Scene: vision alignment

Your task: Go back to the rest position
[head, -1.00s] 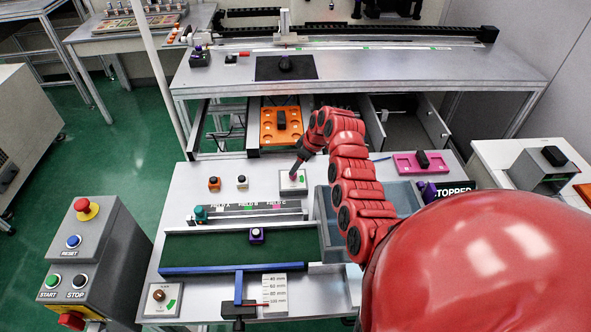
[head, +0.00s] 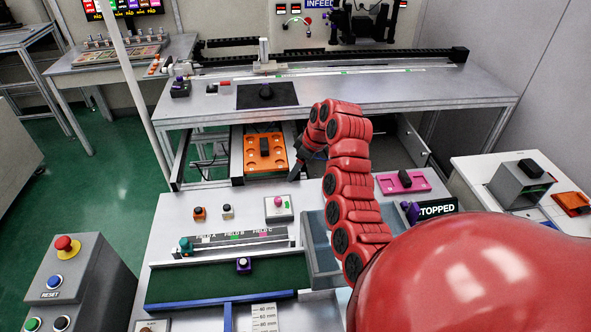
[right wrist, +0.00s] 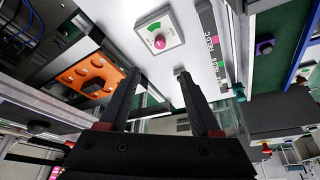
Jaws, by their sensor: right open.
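My right arm is red and reaches up from the lower right of the head view. Its gripper (head: 296,172) is above the white plate with the pink button (head: 278,205), near the right edge of the orange tray (head: 277,163). In the right wrist view the two dark fingers of the right gripper (right wrist: 160,78) are spread apart, with nothing between them. The pink button (right wrist: 159,42) shows beyond the fingertips, apart from them. My left gripper is not in view.
A blue-grey bin (head: 314,262) stands beside my right arm. A pink tray (head: 385,184) and a STOPPED sign (head: 436,209) are to its right. A green conveyor belt (head: 190,284) lies in front. A grey control box (head: 88,278) stands at the left.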

